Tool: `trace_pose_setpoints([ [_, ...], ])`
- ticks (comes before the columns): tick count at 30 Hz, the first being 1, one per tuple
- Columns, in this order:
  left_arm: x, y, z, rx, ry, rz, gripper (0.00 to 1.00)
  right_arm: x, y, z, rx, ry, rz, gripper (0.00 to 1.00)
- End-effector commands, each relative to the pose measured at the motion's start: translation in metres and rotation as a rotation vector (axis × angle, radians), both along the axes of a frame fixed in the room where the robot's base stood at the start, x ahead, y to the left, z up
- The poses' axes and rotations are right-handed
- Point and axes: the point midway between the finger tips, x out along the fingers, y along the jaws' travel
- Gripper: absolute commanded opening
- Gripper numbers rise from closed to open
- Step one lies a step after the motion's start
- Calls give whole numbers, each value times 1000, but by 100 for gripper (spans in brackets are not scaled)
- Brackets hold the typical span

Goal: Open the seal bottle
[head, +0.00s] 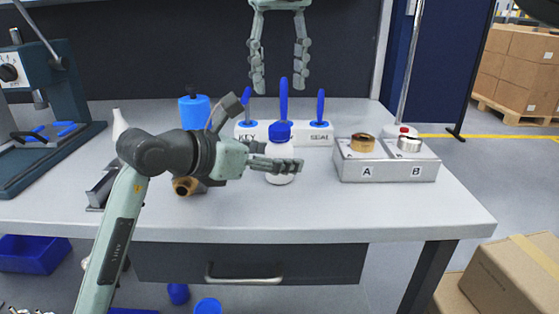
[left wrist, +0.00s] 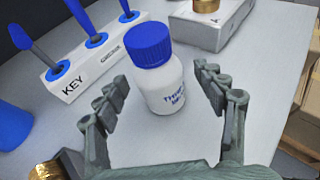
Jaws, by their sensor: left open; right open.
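The seal bottle (head: 281,179) is white with a blue screw cap (head: 279,131) and stands upright on the bench. The cap is on it. In the left wrist view the bottle (left wrist: 168,92) shows dark writing and stands between the fingers of my left gripper (left wrist: 168,82), with visible gaps on both sides. In the head view my left gripper (head: 280,164) is open at the bottle's body, and a finger hides part of it. My right gripper (head: 278,84) is open and empty, pointing down above the back of the bench.
Behind the bottle is a white rack (head: 321,131) marked KEY and SEAL, holding blue-handled tools. A metal block (head: 389,173) marked A and B stands to the right. A blue container (head: 194,112) and a press (head: 38,110) stand left. The bench's front right is clear.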

Motion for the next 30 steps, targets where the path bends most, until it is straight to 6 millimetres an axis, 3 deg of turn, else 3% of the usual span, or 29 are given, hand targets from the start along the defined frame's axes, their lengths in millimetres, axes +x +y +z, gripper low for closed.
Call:
trace_pose_setpoints([
  [6,0,0,0,0,0,0,69,0,0,0,0,0,0,49],
  [23,0,0,0,1,0,1,0,0,0,0,0,0,0,49],
  [30,0,0,0,1,0,1,0,0,0,0,0,0,-59,49],
])
